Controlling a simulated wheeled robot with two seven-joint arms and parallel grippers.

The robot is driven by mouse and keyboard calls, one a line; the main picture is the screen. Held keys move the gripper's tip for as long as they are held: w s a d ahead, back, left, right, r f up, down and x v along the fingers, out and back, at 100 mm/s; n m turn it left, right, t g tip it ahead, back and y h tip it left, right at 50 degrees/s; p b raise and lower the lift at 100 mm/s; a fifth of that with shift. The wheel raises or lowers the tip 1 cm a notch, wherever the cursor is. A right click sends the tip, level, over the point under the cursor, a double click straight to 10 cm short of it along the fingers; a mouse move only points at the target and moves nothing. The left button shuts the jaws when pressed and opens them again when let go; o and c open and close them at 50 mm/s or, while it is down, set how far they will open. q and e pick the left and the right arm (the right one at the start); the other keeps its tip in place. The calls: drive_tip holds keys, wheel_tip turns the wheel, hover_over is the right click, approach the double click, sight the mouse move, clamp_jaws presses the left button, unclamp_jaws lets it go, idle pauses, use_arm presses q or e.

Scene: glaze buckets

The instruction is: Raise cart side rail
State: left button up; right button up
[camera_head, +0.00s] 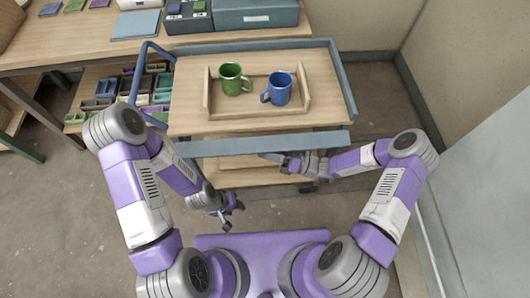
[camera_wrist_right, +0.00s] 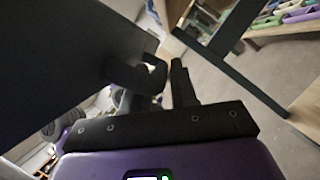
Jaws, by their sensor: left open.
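The cart (camera_head: 190,95) stands in front of me with a wooden top. Its blue-grey side rail (camera_head: 235,145) runs along the edge nearest me; from above I cannot tell its exact tilt. My right gripper (camera_head: 268,157) is at the lower edge of this rail, near its middle, pointing left. In the right wrist view its dark fingers (camera_wrist_right: 170,82) are close together beside a large dark panel (camera_wrist_right: 60,60); whether they hold anything is unclear. My left gripper (camera_head: 229,218) is open and empty, low in front of the cart and apart from it.
A wooden tray (camera_head: 207,100) on the cart holds a green mug (camera_head: 231,80) and a blue mug (camera_head: 278,91), both upright. A blue handle (camera_head: 136,75) is at the cart's left end. A workbench (camera_head: 60,52) stands behind; a wall (camera_head: 470,60) is at right.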

sight(265, 142)
drive_tip(key=shift+a, duration=0.2)
drive_tip(key=shift+c, duration=0.2)
clamp_jaws()
drive_tip(key=shift+s+r+m+p, duration=0.1)
drive_tip(key=shift+r+m+p, duration=0.35)
drive_tip(key=shift+p, duration=0.35)
drive_tip(key=r+m+h+p, duration=0.1)
drive_tip(key=m+p, duration=0.2)
drive_tip(key=p, duration=0.2)
drive_tip(key=r+m+h+p, duration=0.2)
drive_tip(key=m+p, duration=0.2)
drive_tip(key=p, duration=0.1)
drive_tip(key=s+r+m+h+p, duration=0.1)
drive_tip(key=m+p, duration=0.3)
drive_tip(key=p, duration=0.1)
drive_tip(key=shift+r+t, duration=0.3)
drive_tip(key=shift+r, duration=0.1)
drive_tip(key=m+p, duration=0.1)
drive_tip(key=m, duration=0.1)
drive_tip(key=w+r+m+g+h+p, duration=0.1)
drive_tip(key=p, duration=0.1)
drive_tip(key=shift+r+m+h, duration=0.3)
drive_tip(key=shift+m, duration=0.05)
drive_tip(key=shift+w+r+m+g+h+p, duration=0.2)
drive_tip(key=shift+w+m+g+p, duration=0.1)
drive_tip(key=shift+m+g+p, duration=0.3)
drive_tip(key=shift+w+r+m+g+h+p, duration=0.1)
drive_tip(key=shift+w+r+m+g+p, duration=0.2)
drive_tip(key=shift+m, duration=0.5)
drive_tip(key=shift+f, duration=0.1)
